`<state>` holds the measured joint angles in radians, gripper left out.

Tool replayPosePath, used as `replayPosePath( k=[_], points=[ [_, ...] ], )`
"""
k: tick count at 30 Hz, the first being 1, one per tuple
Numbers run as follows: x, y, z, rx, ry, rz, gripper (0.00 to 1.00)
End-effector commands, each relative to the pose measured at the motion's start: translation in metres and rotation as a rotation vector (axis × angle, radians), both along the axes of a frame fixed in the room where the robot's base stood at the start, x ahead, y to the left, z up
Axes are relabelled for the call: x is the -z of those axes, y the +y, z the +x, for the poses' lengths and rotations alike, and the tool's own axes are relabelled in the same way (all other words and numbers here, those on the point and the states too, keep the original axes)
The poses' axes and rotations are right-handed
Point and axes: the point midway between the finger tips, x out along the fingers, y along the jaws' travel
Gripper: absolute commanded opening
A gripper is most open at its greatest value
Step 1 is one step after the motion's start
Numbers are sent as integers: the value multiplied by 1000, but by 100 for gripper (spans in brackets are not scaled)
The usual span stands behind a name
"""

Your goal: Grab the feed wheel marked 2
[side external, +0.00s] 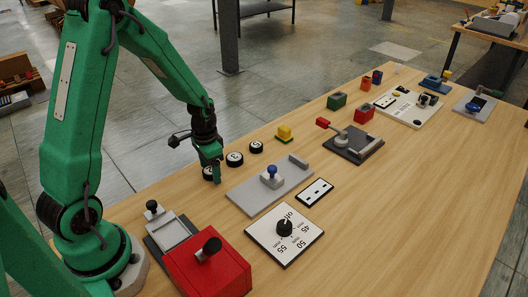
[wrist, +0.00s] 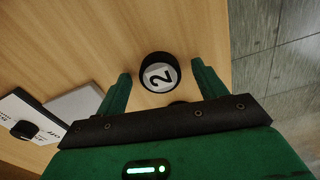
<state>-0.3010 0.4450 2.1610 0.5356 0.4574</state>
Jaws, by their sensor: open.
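The feed wheel marked 2 (wrist: 158,73) is a short black cylinder with a white top. In the wrist view it sits on the wood between my open fingertips, with a gap on each side. In the side view, a wheel (side external: 207,173) at my fingers is partly hidden by them and its number cannot be read. My gripper (side external: 213,178) is open and points down there, also seen in the wrist view (wrist: 160,72). A second wheel (side external: 234,159) and a third wheel (side external: 256,147) stand in a row to its right.
A grey plate with a blue knob (side external: 271,178), a dial panel (side external: 284,235) and a red box (side external: 208,272) stand nearby. A yellow-topped block (side external: 285,132) lies beyond the wheels. The table's edge is close by.

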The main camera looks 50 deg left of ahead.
Motion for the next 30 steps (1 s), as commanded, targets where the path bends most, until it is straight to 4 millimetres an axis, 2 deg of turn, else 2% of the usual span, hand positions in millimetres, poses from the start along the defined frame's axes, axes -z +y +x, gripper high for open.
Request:
replayPosePath(
  k=[7,15,25,30],
  points=[
    [0,0,0,0,0,0,70],
    [0,0,0,0,0,0,19],
    [-2,0,0,0,-1,0,19],
    [-9,0,1,0,-3,1,19]
  ],
)
